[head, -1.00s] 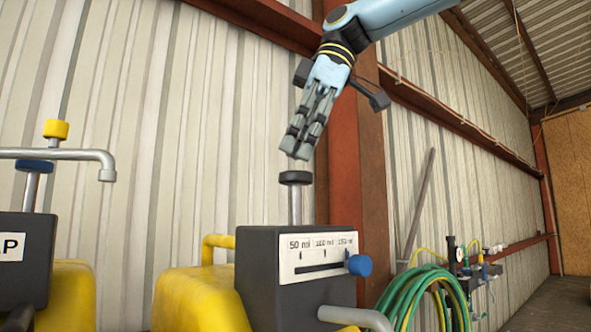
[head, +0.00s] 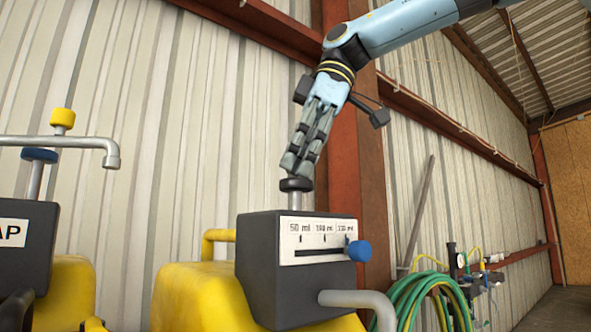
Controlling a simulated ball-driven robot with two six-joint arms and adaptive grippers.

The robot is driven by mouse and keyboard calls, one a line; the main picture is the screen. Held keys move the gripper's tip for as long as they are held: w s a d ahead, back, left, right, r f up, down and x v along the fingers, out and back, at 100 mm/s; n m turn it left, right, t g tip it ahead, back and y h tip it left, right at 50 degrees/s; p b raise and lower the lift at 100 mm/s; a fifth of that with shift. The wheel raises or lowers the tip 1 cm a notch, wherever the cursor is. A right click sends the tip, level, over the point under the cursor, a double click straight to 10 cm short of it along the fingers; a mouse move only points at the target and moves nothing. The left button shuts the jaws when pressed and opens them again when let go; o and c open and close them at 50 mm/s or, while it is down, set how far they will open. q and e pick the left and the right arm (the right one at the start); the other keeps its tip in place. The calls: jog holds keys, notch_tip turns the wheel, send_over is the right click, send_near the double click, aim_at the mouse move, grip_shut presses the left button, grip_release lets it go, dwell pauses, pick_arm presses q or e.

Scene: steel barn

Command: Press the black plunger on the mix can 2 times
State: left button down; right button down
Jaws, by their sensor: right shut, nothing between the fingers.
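The black plunger (head: 296,184) is a round dark cap on a short metal stem, on top of the dark dosing box (head: 262,250) of a yellow can (head: 200,298). I take this to be the mix can, though no name on it is readable. The box has a white scale (head: 318,240) with ml marks and a blue knob (head: 359,251). My right gripper (head: 297,168) is shut and empty, pointing down. Its fingertips appear to touch the plunger cap from above, and little stem shows below the cap. My left gripper is not in view.
A second yellow can (head: 75,290) at left has a dark box labelled "AP", a blue collar, a yellow knob (head: 62,118) and a grey spout (head: 70,142). A grey spout (head: 358,300) leaves the dosing box. A coiled green hose (head: 425,298) is at right, near a rusty post.

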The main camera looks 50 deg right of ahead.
jog(key=shift+f+b, duration=0.75)
jog(key=shift+f, duration=0.3)
jog(key=shift+r, duration=0.1)
notch_tip(320, 180, up, 6)
jog(key=p, duration=0.5)
jog(key=shift+r+p, duration=0.4)
jog(key=shift+p, duration=0.1)
notch_tip(320, 180, up, 4)
jog(key=p, duration=0.4)
